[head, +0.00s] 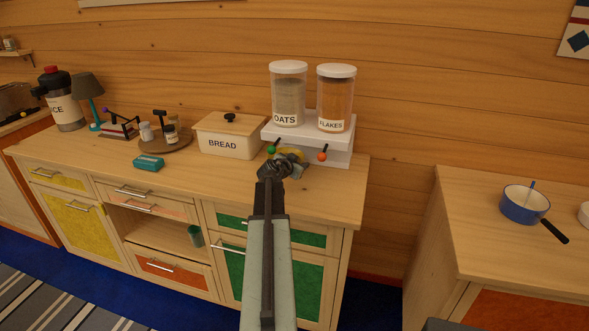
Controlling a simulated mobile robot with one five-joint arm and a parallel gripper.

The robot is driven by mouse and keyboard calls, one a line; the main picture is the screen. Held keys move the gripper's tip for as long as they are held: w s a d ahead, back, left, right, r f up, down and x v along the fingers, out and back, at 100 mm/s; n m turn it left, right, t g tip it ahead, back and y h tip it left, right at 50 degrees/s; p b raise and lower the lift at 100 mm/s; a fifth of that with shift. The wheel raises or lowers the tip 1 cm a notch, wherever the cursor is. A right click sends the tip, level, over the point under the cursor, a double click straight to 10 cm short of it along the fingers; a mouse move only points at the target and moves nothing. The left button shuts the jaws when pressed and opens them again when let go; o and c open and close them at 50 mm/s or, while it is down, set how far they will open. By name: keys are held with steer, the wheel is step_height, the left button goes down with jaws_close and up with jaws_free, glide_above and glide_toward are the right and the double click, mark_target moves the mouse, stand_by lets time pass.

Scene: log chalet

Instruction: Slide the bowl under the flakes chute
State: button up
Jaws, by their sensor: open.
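The flakes dispenser (335,98) is a clear canister of orange-brown flakes with a white lid, on the right of a white stand (310,134). An orange knob (322,156) sits below it; the chute itself is not clearly visible. A yellowish bowl (293,152) shows only in part at the stand's front, more below the oats side than the flakes side. My dark gripper (287,160) is open at the bowl and hides much of it. I cannot tell whether the fingers touch it.
The oats dispenser (288,95) with a green knob (271,150) stands to the left.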

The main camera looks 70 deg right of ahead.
steer(key=shift+d+f, duration=0.15)
steer(key=shift+d, duration=0.1)
jaws_close()
stand_by(1.4)
